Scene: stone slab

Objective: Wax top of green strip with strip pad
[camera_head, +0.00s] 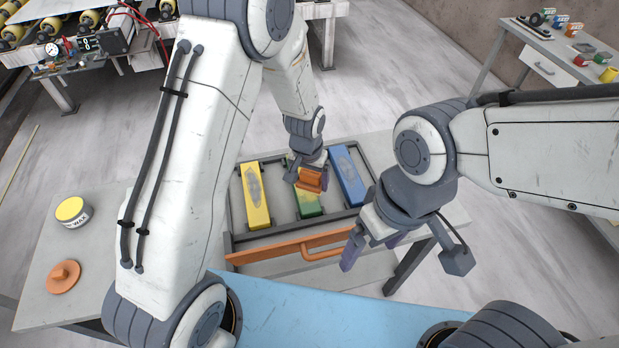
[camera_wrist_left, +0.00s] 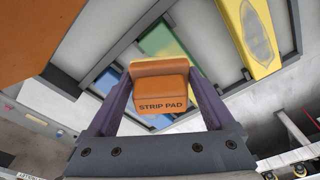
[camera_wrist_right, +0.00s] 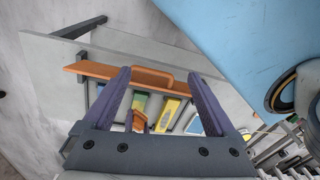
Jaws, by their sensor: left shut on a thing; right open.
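The green strip (camera_head: 309,209) lies in a grey frame between a yellow strip (camera_head: 256,200) and a blue strip (camera_head: 349,181). Part of its top looks yellowish. My left gripper (camera_head: 309,178) is shut on the orange strip pad (camera_wrist_left: 162,90), whose lettering faces the left wrist camera. The pad is over the green strip and hides part of it; I cannot tell whether they touch. My right gripper (camera_head: 367,240) is open and empty, to the right of the frame's near side. The right wrist view shows nothing between its fingers (camera_wrist_right: 160,95) at close range.
An orange bar with a handle (camera_head: 288,250) runs along the frame's near side. A wax tin (camera_head: 71,210) and an orange round pad with a knob (camera_head: 64,276) sit on the left table. Grey oval marks show on the yellow and blue strips. A side table (camera_head: 540,50) stands far right.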

